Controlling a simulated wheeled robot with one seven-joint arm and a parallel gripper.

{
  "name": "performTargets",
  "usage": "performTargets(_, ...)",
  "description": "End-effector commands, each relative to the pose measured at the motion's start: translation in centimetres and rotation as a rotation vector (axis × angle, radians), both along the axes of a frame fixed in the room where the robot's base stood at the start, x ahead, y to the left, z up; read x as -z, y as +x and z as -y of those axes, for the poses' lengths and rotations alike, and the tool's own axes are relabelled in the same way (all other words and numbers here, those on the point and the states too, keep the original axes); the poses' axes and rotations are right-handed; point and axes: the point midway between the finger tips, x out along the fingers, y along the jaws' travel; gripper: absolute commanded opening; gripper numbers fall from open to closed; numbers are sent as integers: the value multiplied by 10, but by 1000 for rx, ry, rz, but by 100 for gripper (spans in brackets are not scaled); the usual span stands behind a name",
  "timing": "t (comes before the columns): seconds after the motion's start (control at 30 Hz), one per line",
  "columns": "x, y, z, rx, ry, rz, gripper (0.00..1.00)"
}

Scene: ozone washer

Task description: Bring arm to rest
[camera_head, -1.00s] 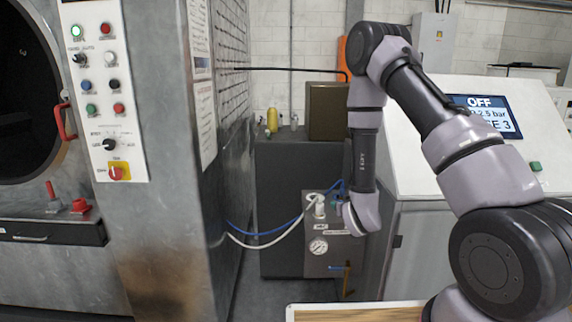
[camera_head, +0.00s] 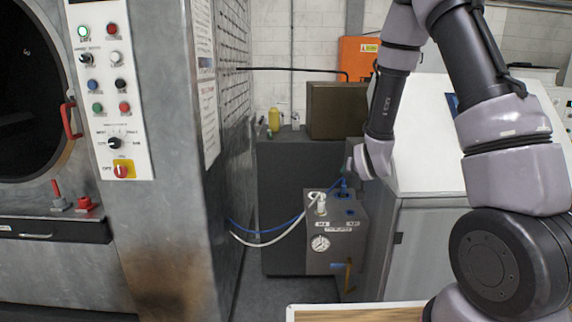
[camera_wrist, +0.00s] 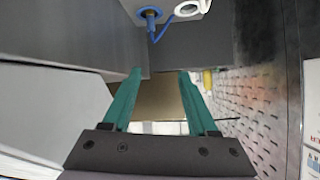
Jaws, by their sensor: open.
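My gripper (camera_wrist: 158,78) shows in the wrist view with its two green fingers apart and nothing between them. In the head view my arm comes up from the lower right, bends at the top and hangs down, with its wrist end above and to the right of the grey unit with the gauge (camera_head: 336,235). In the wrist view a blue fitting with a blue hose (camera_wrist: 150,14) and a white fitting (camera_wrist: 190,8) lie beyond the fingers.
The washer's control panel (camera_head: 112,90) and round opening stand at the left. A dark cabinet (camera_head: 290,190) with a brown box (camera_head: 336,110) and yellow bottle (camera_head: 274,120) is behind. A white sloped console (camera_head: 430,140) stands right, partly hidden by my arm. A wooden-edged surface (camera_head: 350,311) is in front.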

Motion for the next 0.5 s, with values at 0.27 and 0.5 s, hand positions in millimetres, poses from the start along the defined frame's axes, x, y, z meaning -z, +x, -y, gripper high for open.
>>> performTargets(0.27,-105,-36,16,26,124,-105,59)
performTargets(0.5,-178,-103,25,13,197,-215,59)
